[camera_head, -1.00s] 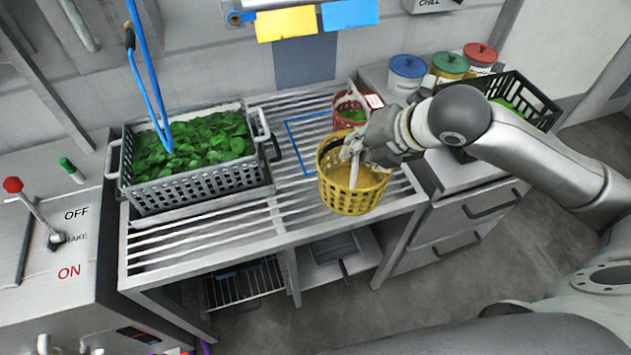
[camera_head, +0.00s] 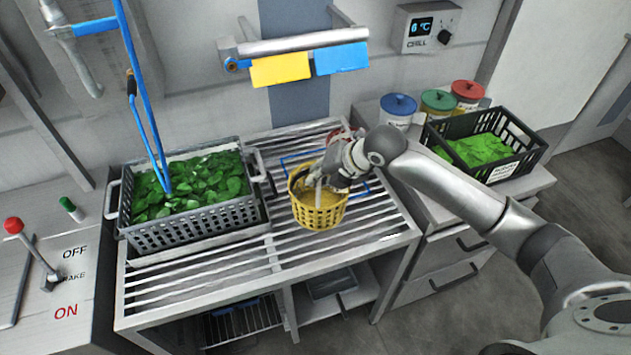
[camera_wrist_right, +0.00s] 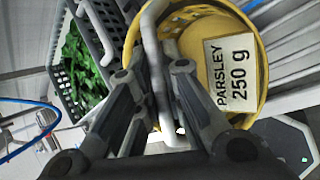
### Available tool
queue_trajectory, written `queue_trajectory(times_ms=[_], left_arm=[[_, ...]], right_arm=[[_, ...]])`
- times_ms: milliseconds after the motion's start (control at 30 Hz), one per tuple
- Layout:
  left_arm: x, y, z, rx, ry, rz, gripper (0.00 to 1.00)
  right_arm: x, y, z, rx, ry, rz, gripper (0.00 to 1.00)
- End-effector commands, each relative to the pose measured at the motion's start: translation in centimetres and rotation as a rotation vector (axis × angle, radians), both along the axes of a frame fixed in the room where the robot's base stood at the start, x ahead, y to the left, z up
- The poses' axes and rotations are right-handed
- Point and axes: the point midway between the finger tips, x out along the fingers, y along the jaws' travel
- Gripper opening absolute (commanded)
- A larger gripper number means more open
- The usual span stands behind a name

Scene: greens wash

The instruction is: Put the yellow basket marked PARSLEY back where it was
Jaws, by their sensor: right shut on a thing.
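The yellow basket (camera_head: 318,214) is over the slatted rack (camera_head: 262,262), right of the grey crate. Its label (camera_wrist_right: 232,72) reads PARSLEY 250 g in the right wrist view. My right gripper (camera_head: 318,178) is shut on the basket's pale handle (camera_wrist_right: 150,50). The basket looks roughly upright; whether its bottom touches the slats I cannot tell. A blue outline (camera_head: 292,159) on the rack shows behind the basket, partly hidden by it and by my gripper. My left gripper is not in view.
The grey crate (camera_head: 195,232) of leaves stands on the rack's left. A red basket (camera_head: 342,133) is mostly hidden behind my right gripper. A black crate (camera_head: 512,172) and lidded tubs (camera_head: 398,108) stand on the right counter. The rack's front slats are bare.

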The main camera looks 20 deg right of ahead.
Motion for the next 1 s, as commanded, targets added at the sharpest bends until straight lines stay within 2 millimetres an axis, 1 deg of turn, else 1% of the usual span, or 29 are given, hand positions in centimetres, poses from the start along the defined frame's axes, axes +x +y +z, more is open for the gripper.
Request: queue_trajectory(times_ms=[100, 333, 433, 567, 933, 967, 1000], left_arm=[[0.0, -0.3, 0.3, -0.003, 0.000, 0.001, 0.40], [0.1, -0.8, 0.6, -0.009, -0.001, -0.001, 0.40], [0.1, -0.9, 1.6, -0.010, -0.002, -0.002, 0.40], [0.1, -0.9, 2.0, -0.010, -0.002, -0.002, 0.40], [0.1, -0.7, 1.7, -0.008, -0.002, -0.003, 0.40], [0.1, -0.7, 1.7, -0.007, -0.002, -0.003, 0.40], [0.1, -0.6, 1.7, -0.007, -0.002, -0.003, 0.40]], right_arm=[[0.9, 0.3, -1.0, 0.002, 0.001, 0.000, 0.00], [1.7, 0.6, -2.2, 0.002, 0.001, 0.001, 0.00], [1.7, 0.5, -3.6, 0.001, 0.005, -0.001, 0.00], [1.7, 0.5, -5.0, 0.000, 0.002, -0.001, 0.00], [1.8, 0.4, -5.6, -0.002, -0.002, 0.000, 0.00], [1.7, 0.4, -5.7, -0.002, -0.001, 0.000, 0.10], [1.7, 0.4, -5.6, -0.002, -0.001, 0.000, 0.15]])
